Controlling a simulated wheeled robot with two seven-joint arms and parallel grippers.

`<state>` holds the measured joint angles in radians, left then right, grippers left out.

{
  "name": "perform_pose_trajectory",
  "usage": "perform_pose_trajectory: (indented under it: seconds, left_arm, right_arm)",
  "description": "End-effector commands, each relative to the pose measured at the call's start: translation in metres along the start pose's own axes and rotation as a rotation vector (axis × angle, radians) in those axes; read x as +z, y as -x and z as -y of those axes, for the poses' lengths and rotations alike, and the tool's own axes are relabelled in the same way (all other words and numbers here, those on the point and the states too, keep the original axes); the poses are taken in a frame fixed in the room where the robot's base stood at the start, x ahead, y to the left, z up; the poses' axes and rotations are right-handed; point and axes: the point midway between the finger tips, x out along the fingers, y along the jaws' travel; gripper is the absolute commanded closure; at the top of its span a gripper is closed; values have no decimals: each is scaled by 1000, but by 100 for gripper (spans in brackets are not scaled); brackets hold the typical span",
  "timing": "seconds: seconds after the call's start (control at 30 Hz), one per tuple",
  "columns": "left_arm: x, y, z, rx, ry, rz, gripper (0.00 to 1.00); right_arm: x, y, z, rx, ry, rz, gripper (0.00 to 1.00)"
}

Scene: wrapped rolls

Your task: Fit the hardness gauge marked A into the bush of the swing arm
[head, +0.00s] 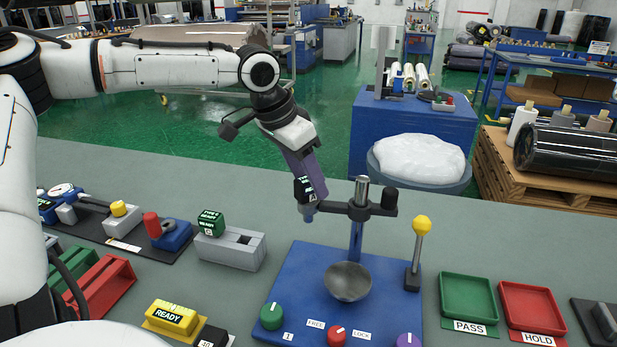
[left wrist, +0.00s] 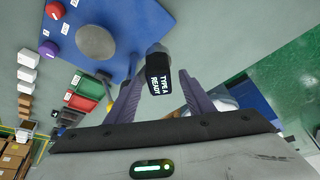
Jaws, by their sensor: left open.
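The black hardness gauge marked A (head: 305,190) is at the left end of the swing arm (head: 335,207), upright or nearly so. Its lower end meets that end, where the bush is mostly hidden; I cannot tell how deep it sits. My left gripper (head: 308,178) comes down from above over the gauge. Its purple fingers (left wrist: 163,98) are open, one on each side of the gauge, with gaps visible. My right gripper is not in view.
The blue stand (head: 310,275) carries a post, a grey dish (head: 348,281), knobs and a yellow-topped lever (head: 420,240). A green-labelled gauge (head: 211,222) sits in a grey block at left. Green PASS (head: 468,300) and red HOLD (head: 532,308) trays lie at right.

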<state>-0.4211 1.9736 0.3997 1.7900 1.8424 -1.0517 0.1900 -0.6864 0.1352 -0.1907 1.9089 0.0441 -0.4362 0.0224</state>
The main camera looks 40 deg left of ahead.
Motion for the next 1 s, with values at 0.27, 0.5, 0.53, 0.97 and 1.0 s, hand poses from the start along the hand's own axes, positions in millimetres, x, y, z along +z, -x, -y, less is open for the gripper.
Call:
perform_pose_trajectory:
  seconds: [0.27, 0.5, 0.53, 0.97, 1.0]
  left_arm:
    - [-2, 48, 0, 0, 0, -9, 52]
    - [-1, 88, 0, 0, 1, -6, 52]
    - [-2, 92, 0, 0, 0, -6, 52]
    - [-1, 101, 0, 0, -1, -3, 52]
    - [-1, 101, 0, 0, -1, -3, 52]
  right_arm:
    - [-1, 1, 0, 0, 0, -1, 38]
    - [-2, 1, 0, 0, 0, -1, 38]
    - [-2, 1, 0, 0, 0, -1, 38]
    - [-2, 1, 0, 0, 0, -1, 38]
    - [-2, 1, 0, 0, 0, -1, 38]
